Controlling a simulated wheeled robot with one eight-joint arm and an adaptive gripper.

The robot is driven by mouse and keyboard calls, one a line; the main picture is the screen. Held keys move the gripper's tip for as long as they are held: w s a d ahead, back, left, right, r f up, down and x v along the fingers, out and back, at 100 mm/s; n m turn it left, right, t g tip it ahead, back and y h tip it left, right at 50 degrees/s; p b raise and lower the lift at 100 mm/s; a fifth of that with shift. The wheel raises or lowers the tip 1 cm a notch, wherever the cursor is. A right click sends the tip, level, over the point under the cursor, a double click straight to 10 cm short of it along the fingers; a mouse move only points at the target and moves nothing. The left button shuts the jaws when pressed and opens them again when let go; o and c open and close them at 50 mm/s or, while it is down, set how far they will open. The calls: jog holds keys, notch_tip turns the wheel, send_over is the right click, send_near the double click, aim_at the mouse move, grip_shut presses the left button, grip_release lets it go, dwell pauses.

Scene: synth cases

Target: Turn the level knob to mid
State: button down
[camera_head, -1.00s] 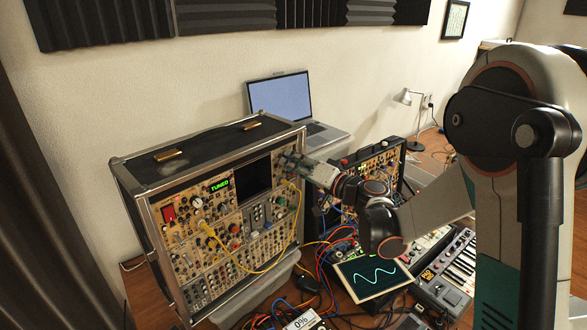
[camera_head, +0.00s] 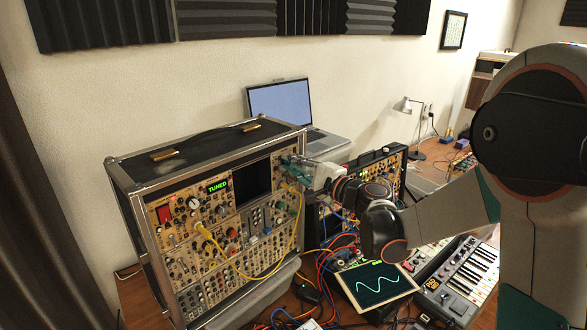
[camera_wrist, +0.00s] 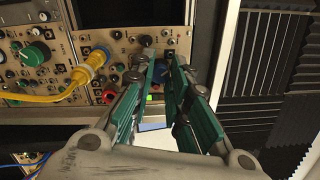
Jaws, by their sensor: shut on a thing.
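The synth case (camera_head: 220,150) has tan panels crowded with knobs and jacks. My gripper (camera_head: 290,163) is at the upper right of its front panel, in front of a tan module. In the wrist view, the green-padded fingers of my gripper (camera_wrist: 160,66) reach to the panel and are shut on a blue knob (camera_wrist: 161,72), one finger on each side. The fingers cover part of the knob, and its pointer and label cannot be read. In the head view my gripper hides the knob.
A yellow cable (camera_wrist: 50,97) is plugged in left of my fingers, close by. A green knob (camera_wrist: 35,53) is further left. A second rack (camera_head: 378,168), a wave display (camera_head: 377,284) and a keyboard (camera_head: 468,270) stand to the right.

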jog(key=m, duration=0.3)
jog(key=shift+f+m+b, duration=0.1)
jog(key=shift+m+b, duration=0.2)
jog(key=shift+b, duration=0.05)
jog(key=shift+m, duration=1.8)
jog(key=c, duration=1.5)
grip_release()
jog(key=v, duration=1.2)
jog(key=shift+s+a, duration=0.1)
jog(key=shift+a, duration=0.05)
